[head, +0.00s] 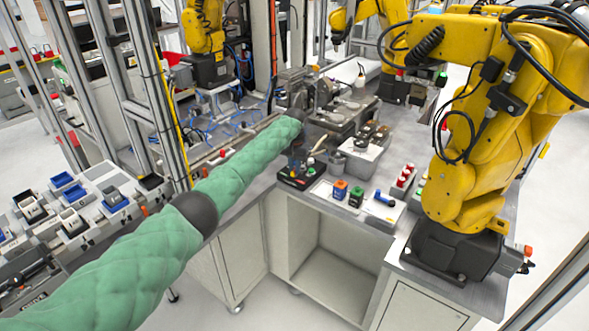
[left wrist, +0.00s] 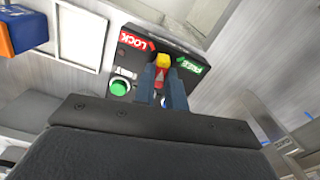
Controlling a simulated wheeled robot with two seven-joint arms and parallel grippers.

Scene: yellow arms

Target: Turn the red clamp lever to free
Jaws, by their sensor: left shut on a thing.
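The red clamp lever (left wrist: 161,77) has a yellow tip and rises from a black control box (left wrist: 128,56). The box carries a red LOCK label (left wrist: 133,41) and a green FREE label (left wrist: 191,68). The lever stands between the two labels; its exact angle I cannot tell. My left gripper (left wrist: 162,84) has its two fingers on either side of the lever, shut on it. In the head view the black box (head: 289,181) sits at the bench's front edge, under my left gripper (head: 297,163), and the lever is largely hidden there. My right gripper is not in view.
A green button (left wrist: 118,88) is on the box beside the lever. A large yellow arm (head: 470,150) stands at the right.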

